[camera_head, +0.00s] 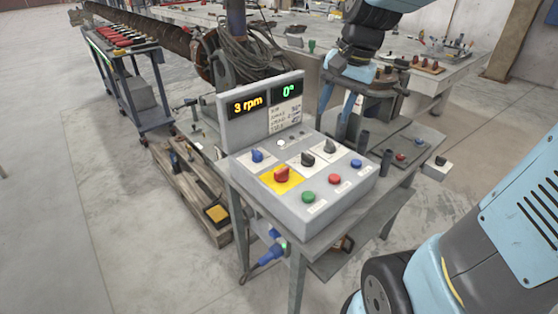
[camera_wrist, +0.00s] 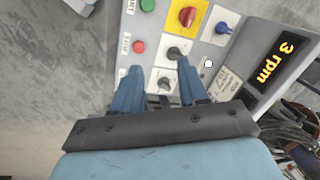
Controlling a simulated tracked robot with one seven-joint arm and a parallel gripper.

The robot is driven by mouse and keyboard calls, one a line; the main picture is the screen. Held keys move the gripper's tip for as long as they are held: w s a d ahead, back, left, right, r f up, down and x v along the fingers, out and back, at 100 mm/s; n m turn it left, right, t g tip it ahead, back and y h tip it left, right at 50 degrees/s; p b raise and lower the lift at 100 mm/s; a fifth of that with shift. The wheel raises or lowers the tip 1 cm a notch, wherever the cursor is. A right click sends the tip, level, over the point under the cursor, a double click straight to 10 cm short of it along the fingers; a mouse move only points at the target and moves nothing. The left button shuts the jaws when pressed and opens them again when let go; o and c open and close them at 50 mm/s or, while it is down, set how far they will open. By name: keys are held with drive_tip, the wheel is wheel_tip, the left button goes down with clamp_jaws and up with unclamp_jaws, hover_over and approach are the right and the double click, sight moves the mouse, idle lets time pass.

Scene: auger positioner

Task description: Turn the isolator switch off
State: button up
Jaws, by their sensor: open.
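The isolator switch (camera_head: 282,174) is a red rotary knob on a yellow plate at the front left of the grey control box (camera_head: 302,219). It also shows at the top of the wrist view (camera_wrist: 187,16). My gripper (camera_head: 338,101) is over the back of the box in the head view, apart from the isolator. In the wrist view my gripper (camera_wrist: 158,72) is open, with its two blue fingers apart and nothing held. A black knob (camera_wrist: 165,83) shows between the fingers, and another black knob (camera_wrist: 175,53) lies between them and the isolator.
A blue knob (camera_head: 257,156) is beside the isolator. Green (camera_head: 308,196), red (camera_head: 334,179) and blue (camera_head: 356,164) buttons line the front right. An upright display (camera_head: 248,105) reads 3 rpm and 0°. The box stands on a metal table (camera_head: 400,186); a pallet (camera_head: 195,185) is to its left.

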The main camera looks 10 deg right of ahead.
sight(282, 169)
drive_tip(key=w+a+f+m+g+y, duration=0.2)
drive_tip(key=w+a+f+m+g, duration=0.3)
drive_tip(key=w+f, duration=0.35)
drive_tip(key=shift+t, duration=0.5)
drive_tip(key=x, duration=1.3)
drive_tip(key=shift+w+a+f, duration=0.15)
drive_tip(key=shift+w+a, duration=0.25)
clamp_jaws()
